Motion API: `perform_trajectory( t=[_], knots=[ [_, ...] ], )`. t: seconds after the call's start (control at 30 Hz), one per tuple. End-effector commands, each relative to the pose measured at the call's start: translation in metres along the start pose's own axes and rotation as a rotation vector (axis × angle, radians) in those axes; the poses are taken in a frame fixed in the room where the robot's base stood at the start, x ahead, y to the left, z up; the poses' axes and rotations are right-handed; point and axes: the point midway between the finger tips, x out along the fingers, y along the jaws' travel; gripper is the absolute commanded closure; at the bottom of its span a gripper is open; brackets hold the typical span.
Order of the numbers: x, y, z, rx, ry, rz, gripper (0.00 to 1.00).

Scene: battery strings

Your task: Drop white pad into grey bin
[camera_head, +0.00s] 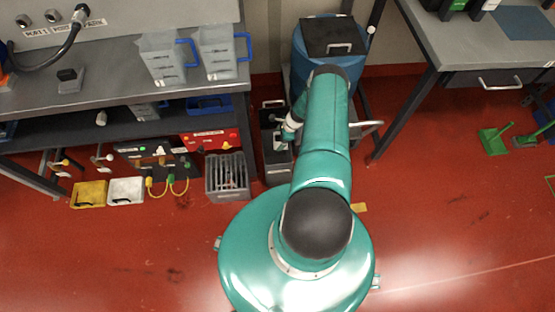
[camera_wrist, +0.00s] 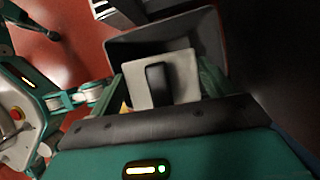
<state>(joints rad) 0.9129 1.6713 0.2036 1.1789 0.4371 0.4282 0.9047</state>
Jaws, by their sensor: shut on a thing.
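The white pad (camera_wrist: 183,68) has a dark handle or block on its face and sits between the fingers of my gripper (camera_wrist: 160,88) in the wrist view. My gripper is shut on it. A tall dark grey bin (camera_wrist: 208,40) lies just beyond the pad, its open mouth around the pad in the picture. In the head view the same bin (camera_head: 277,178) stands on the floor. The pad (camera_head: 278,142) shows as a small pale patch over its mouth. My arm partly hides the gripper there. The pad's exact height relative to the rim cannot be told.
A grey slatted crate (camera_head: 227,194) stands left of the bin. A blue barrel with a dark lid (camera_head: 333,36) stands behind my arm. A workbench (camera_head: 115,88) is at left, another table (camera_head: 490,45) at right. Yellow (camera_head: 89,194) and white trays (camera_head: 126,191) lie on the floor.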

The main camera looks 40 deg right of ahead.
Motion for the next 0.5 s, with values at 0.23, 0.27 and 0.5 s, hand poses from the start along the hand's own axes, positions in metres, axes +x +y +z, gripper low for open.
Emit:
perform_trajectory(
  t=[0.23,0.27,0.5],
  knots=[
    [0.0066,-0.0018,-0.0039,0.000,0.000,0.000,0.40],
    [0.0065,-0.0021,-0.0039,0.000,0.000,0.000,0.40],
    [0.0061,-0.0034,-0.0040,0.000,0.000,0.000,0.00]
  ],
)
